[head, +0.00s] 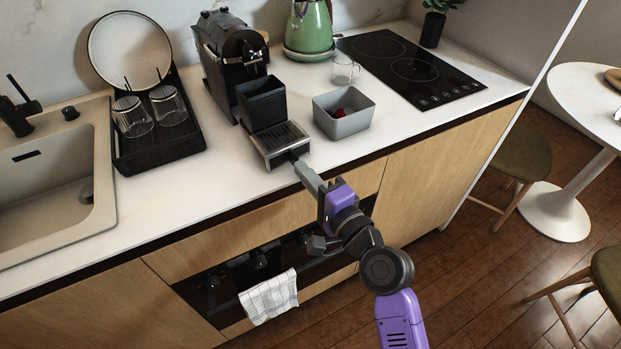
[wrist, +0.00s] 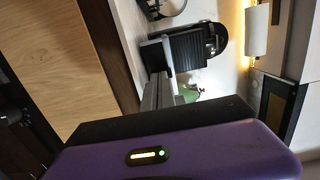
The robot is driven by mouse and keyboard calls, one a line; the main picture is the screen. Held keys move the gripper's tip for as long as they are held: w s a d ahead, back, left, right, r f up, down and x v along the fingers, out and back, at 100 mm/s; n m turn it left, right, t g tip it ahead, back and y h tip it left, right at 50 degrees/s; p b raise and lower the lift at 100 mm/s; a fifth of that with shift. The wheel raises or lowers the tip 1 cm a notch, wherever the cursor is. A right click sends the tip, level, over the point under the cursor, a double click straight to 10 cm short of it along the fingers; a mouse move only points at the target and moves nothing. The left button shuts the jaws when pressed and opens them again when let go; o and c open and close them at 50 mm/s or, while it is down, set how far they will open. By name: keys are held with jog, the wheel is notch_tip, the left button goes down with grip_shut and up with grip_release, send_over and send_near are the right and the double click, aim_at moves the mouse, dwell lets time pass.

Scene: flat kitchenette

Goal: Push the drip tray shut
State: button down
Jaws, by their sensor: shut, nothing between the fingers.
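The drip tray (head: 280,142) has a dark slatted top and a metal front. It sticks out toward the counter's front edge from the base of the black coffee machine (head: 226,55). A black open container (head: 262,103) sits just behind its slatted top. My gripper (head: 297,163) is shut and empty, with its tips at the tray's metal front. I cannot tell whether they touch it. In the wrist view my gripper's grey fingers (wrist: 158,90) point at the tray's front (wrist: 154,56), and the machine's dark body (wrist: 200,42) lies beyond.
A grey bin (head: 343,122) with something red inside stands right of the tray. A glass mug (head: 345,70), a green kettle (head: 309,28) and a black hob (head: 410,68) are farther right. A black dish rack (head: 160,140) with glasses stands left. The counter before the tray is clear.

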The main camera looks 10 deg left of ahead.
aim_at(288, 154)
jog(key=b+x, duration=0.1)
jog(key=x, duration=0.6)
jog(key=shift+w+a, duration=0.1)
jog(key=shift+w, duration=0.05)
